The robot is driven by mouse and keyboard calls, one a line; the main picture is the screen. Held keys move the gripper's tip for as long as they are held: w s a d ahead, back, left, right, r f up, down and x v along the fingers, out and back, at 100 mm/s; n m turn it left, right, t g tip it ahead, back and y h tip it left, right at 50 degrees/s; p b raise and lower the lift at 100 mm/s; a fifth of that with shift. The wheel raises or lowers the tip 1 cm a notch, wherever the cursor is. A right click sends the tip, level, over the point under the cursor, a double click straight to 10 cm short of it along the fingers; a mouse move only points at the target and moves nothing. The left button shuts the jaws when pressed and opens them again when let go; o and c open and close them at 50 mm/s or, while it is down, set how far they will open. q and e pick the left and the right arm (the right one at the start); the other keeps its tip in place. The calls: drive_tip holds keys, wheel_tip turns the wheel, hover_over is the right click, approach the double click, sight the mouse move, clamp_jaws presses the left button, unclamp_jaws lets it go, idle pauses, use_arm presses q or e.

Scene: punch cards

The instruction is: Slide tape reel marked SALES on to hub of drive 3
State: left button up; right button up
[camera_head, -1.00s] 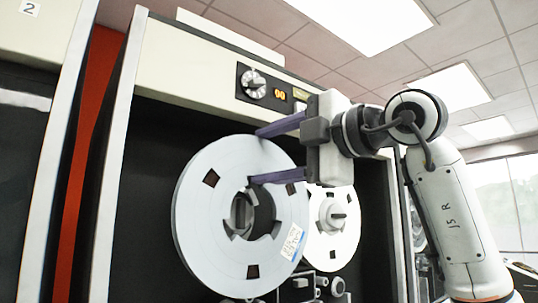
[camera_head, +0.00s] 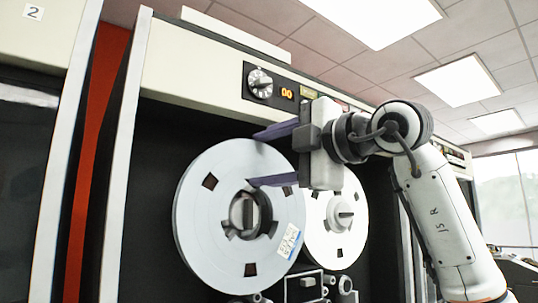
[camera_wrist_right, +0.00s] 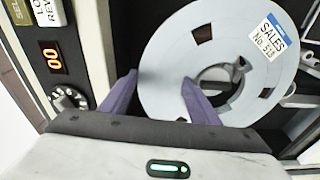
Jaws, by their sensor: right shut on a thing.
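The SALES tape reel (camera_head: 205,235) is a large white disc, held upright in front of the dark drive bay. Its label (camera_wrist_right: 273,36) reads "SALES No. 513" in the right wrist view. My right gripper (camera_head: 257,160) is shut on the reel's upper part, one purple finger at the outer rim, the other near the centre opening. The grey drive hub (camera_head: 243,212) shows through that opening, roughly in line with it. I cannot tell whether the reel is around the hub or still in front of it. My left gripper is not in view.
A second white reel (camera_head: 345,245) is mounted to the right, partly behind the SALES reel. Above are a knob (camera_head: 260,84) and a display (camera_head: 287,94) reading 00. Rollers sit below the reels. A neighbouring cabinet marked 2 (camera_head: 34,12) stands at left.

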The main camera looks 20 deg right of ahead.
drive_tip(key=shift+r+p+x, duration=0.2)
drive_tip(key=shift+p+x, duration=0.75)
drive_tip(key=shift+x, duration=0.9)
drive_tip(key=o, duration=1.7)
drive_tip(key=shift+w+d+f, duration=0.1)
drive_tip(key=shift+d, duration=0.15)
drive_tip(key=shift+w+f, duration=0.1)
drive_tip(key=shift+f, duration=0.05)
drive_tip(key=shift+c, duration=1.4)
drive_tip(key=shift+s+d+b, duration=0.1)
drive_tip(key=shift+s+b, duration=0.4)
drive_tip(key=b+v, duration=0.2)
drive_tip(key=v, duration=0.2)
drive_tip(key=shift+s, duration=0.15)
drive_tip(key=b, duration=0.2)
approach(259, 160)
drive_tip(key=shift+w+a, duration=0.25)
drive_tip(key=shift+a, duration=0.2)
drive_tip(key=shift+w+a, duration=0.25)
drive_tip(key=shift+a, duration=0.25)
